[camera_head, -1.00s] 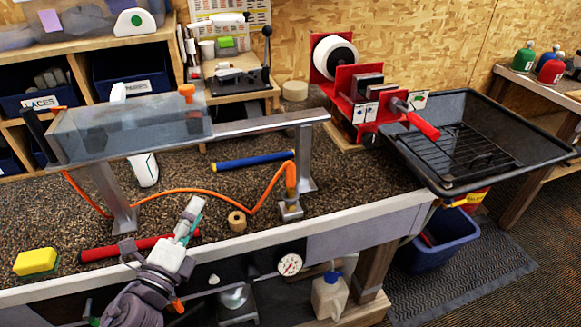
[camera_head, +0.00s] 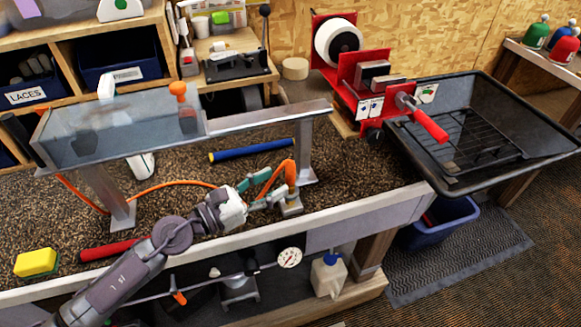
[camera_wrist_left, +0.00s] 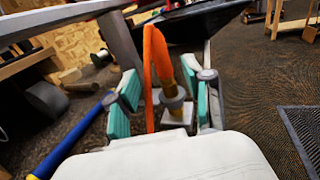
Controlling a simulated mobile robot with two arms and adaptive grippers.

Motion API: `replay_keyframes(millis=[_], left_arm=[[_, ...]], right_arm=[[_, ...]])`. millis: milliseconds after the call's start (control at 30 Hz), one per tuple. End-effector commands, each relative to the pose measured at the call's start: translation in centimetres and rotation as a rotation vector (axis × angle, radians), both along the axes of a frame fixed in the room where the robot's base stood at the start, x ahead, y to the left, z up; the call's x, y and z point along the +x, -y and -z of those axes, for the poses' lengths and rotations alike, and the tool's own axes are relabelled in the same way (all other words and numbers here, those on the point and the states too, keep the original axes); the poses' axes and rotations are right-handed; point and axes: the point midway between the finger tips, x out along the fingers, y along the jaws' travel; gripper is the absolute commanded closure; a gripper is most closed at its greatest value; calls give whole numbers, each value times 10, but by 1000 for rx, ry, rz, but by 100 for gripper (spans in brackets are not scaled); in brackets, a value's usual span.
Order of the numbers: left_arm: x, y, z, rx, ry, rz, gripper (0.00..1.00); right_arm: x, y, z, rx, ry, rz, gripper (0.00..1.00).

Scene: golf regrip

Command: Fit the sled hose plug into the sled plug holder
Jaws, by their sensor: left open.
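The orange hose (camera_head: 175,187) runs along the bench under the metal sled and arches up near its right leg. Its plug end stands upright at a small metal holder (camera_head: 291,207) by the bench's front edge. In the left wrist view the brass plug (camera_wrist_left: 167,72) rises above a grey ring and square metal base (camera_wrist_left: 177,118); I cannot tell how deep it sits. My right gripper is not in view.
The sled's beam (camera_head: 265,118) and right leg (camera_head: 305,150) stand close behind the gripper. A blue grip (camera_head: 250,151) lies behind, a red grip (camera_head: 105,250) and yellow sponge (camera_head: 36,262) at left. A black tray (camera_head: 545,150) is at right.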

Motion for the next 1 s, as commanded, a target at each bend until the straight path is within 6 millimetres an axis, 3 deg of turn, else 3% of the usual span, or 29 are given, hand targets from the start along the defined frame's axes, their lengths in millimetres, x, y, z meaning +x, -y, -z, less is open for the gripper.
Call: replay_keyframes(millis=[200, 400, 700, 1000], left_arm=[[13, 20, -4, -5, -1, 0, 49], [28, 42, -2, -3, -1, 0, 49], [30, 45, 0, -2, -1, 0, 51], [30, 44, 0, -2, -1, 0, 100]], right_arm=[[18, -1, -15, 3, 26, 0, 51], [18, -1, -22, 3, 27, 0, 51], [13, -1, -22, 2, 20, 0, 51], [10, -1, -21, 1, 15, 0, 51]])
